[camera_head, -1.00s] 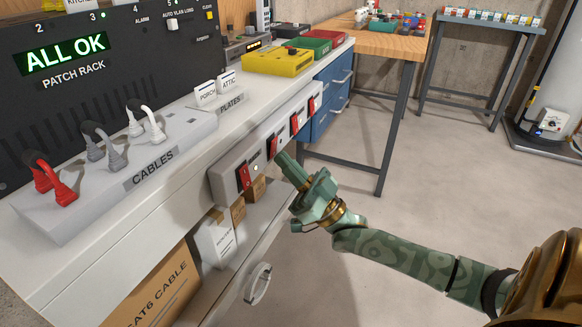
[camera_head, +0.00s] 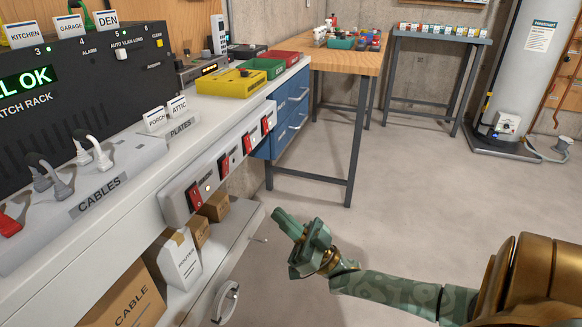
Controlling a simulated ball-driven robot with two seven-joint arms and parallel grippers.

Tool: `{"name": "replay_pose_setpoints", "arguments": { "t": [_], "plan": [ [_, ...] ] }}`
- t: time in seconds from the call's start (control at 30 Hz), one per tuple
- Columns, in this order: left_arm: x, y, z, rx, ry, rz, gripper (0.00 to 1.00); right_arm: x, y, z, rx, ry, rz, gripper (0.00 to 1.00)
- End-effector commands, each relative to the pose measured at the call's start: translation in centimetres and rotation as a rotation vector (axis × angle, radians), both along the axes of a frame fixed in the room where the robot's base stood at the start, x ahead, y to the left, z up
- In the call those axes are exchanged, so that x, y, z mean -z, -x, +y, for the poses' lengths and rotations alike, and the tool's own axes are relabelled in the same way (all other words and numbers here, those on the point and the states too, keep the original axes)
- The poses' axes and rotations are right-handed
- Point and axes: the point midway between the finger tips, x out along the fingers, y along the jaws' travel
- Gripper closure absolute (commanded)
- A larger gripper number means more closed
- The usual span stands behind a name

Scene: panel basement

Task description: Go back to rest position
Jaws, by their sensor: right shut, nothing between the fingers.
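My right gripper (camera_head: 280,220) is green with brass parts and shows in the lower middle of the head view. It is shut and empty. It hangs in the air over the floor, apart from the bench front. The grey switch strip (camera_head: 178,206) with several red rocker switches runs along the bench edge, to the left of the gripper. The nearest red switch (camera_head: 194,197) is up and to the left of the fingertips. My left gripper is not in view.
The white bench (camera_head: 112,225) with the black patch rack (camera_head: 115,75) fills the left side. An open white drawer or shelf front (camera_head: 222,270) and boxes stand below it. A wooden table (camera_head: 346,60) stands behind. The grey floor (camera_head: 430,180) to the right is clear.

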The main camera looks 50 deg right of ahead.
Motion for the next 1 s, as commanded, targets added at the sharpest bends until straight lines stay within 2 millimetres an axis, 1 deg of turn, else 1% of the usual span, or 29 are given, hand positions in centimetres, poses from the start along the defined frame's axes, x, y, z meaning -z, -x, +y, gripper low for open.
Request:
{"name": "replay_pose_setpoints", "arguments": {
  "t": [0.1,0.23,0.73,0.87,0.97,1.0],
  "plan": [
    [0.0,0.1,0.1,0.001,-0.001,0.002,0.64,1.0,0.7,-0.3,0.001,0.0,0.001,1.0],
    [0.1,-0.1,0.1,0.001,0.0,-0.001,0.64,1.5,1.0,-0.4,0.0,0.0,0.0,1.0],
    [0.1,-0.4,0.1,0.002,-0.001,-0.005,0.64,1.5,1.0,-0.4,0.0,0.0,0.0,1.0],
    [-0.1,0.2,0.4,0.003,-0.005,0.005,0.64,1.7,0.9,-0.4,0.001,0.009,0.009,1.0],
    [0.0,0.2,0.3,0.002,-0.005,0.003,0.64,3.1,-0.1,0.1,0.029,0.082,0.082,1.0],
    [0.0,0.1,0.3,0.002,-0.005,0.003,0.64,4.5,-0.8,0.2,0.054,0.14,0.142,1.0]
  ]
}}
